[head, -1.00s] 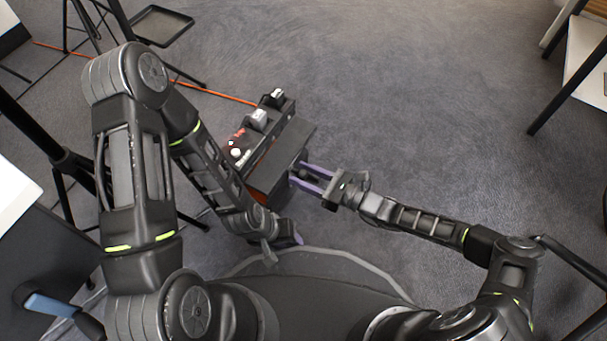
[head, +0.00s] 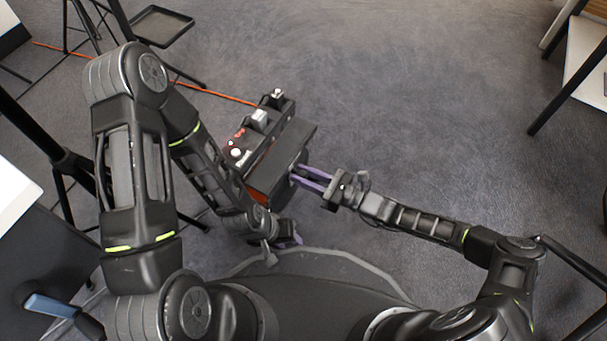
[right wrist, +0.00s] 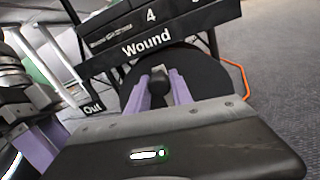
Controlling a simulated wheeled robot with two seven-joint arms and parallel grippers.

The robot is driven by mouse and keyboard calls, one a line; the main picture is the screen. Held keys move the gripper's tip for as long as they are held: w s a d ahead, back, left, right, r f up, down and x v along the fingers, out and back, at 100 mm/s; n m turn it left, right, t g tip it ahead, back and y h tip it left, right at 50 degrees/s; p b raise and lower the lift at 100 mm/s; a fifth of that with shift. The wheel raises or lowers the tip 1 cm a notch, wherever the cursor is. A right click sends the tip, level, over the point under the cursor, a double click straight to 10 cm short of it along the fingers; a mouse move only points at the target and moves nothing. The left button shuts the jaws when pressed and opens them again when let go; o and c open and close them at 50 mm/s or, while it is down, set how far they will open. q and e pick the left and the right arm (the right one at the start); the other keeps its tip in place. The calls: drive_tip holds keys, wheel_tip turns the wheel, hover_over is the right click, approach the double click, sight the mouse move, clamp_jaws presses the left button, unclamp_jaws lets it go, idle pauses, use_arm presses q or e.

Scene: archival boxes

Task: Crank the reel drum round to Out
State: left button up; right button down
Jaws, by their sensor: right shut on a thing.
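The reel drum (right wrist: 226,82) is a dark round disc on the side of a black machine (head: 283,160), below the label "Wound" (right wrist: 146,45). The label "Out" (right wrist: 92,108) is at its left in the right wrist view. My right gripper (head: 294,174) has its purple fingers shut on the dark crank knob (right wrist: 159,80) in front of the drum. In the head view the drum and knob are mostly hidden. My left gripper (head: 292,239) is low beside the machine's near end. Its fingers are too hidden to tell open from shut.
The machine's top carries pale knobs (head: 259,118), a white button (head: 236,153) and red markings. An orange cable (head: 225,95) runs along the floor behind it. Black stands are at the left and a table (head: 590,75) at the right. The carpet (head: 430,100) between is clear.

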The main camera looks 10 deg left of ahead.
sight(281, 184)
drive_tip(key=shift+s, duration=0.15)
idle(0.7)
drive_tip(key=shift+s+a+n+p, duration=0.2)
drive_tip(key=shift+s+n+p, duration=0.3)
drive_tip(key=shift+n, duration=0.25)
drive_tip(key=shift+s+a+n+p, duration=0.2)
drive_tip(key=shift+s+n+p, duration=0.25)
drive_tip(key=shift+n, duration=0.3)
drive_tip(key=shift+s+a+f+n+p, duration=0.1)
drive_tip(key=shift+s+f+n+p, duration=0.15)
drive_tip(key=shift+n, duration=0.3)
drive_tip(key=shift+s+a+f+n+p, duration=0.1)
drive_tip(key=shift+s+n+p, duration=0.15)
drive_tip(key=shift+n, duration=0.3)
drive_tip(key=shift+s+a+f+n, duration=0.2)
drive_tip(key=shift+s+f+n, duration=0.25)
drive_tip(key=shift+n, duration=0.45)
drive_tip(key=shift+s, duration=0.1)
drive_tip(key=c, duration=1.1)
unclamp_jaws()
drive_tip(key=shift+r, duration=0.1)
drive_tip(key=shift+c, duration=0.2)
